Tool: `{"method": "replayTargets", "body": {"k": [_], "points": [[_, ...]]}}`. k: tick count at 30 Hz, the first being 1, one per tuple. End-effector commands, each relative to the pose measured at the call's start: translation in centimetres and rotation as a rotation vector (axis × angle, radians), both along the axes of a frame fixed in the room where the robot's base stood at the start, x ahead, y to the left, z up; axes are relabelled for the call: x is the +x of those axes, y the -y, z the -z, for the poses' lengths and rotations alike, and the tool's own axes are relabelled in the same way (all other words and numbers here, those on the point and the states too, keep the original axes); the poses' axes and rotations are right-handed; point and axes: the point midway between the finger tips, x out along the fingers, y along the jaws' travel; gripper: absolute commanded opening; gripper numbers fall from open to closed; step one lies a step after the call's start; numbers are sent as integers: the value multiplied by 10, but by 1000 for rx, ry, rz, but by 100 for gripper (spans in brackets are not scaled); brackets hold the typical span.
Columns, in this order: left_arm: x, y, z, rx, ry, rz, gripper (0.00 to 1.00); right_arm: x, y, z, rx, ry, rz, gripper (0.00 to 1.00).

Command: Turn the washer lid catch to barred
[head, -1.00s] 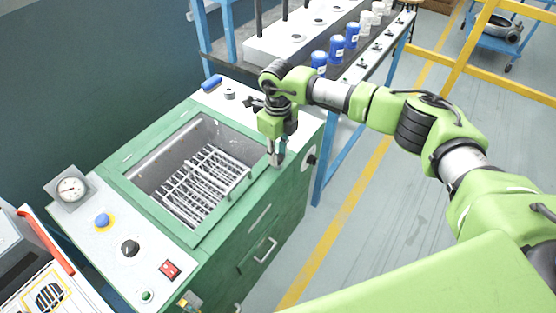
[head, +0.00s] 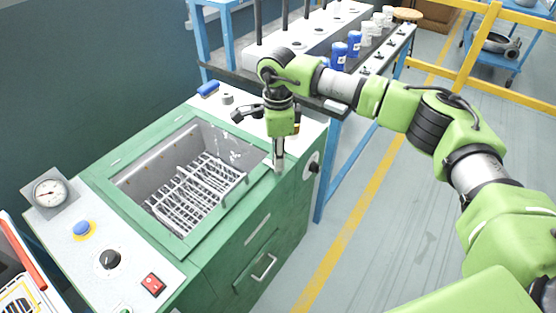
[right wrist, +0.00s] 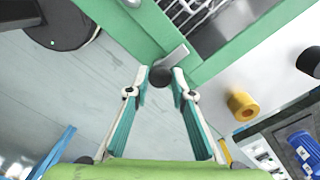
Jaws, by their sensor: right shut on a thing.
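The green washer (head: 215,250) stands at the left with a basin and a wire rack (head: 195,190) showing in its top. The catch (right wrist: 172,56) is a small grey lever with a dark round knob (right wrist: 161,76), at the edge of the green frame in the right wrist view. The lever lies slanted toward the frame corner. My right gripper (right wrist: 160,80) is shut on the dark knob, one fingertip at each side. In the head view my right gripper (head: 278,166) points down at the washer's right rim and hides the catch. My left gripper is not in view.
The washer's left panel holds a gauge (head: 49,192), a blue button (head: 81,228), a black knob (head: 109,259) and a red switch (head: 153,284). A yellow knob (right wrist: 241,104) sits beside the gripper. A blue-legged bench with blue jars (head: 354,42) stands behind.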

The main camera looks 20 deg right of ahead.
Motion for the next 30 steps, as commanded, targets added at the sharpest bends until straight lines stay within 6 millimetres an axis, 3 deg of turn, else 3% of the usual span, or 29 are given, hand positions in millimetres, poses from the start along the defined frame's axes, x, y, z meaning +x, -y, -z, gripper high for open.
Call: {"method": "replayTargets", "body": {"k": [20,21,23,30], "points": [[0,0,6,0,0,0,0,1,0,-2,2,4,-68,1],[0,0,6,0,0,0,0,1,-1,-2,2,4,-68,24],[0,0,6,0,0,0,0,1,0,-2,2,4,-67,39],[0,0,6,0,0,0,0,0,0,-1,1,2,-66,39]]}}
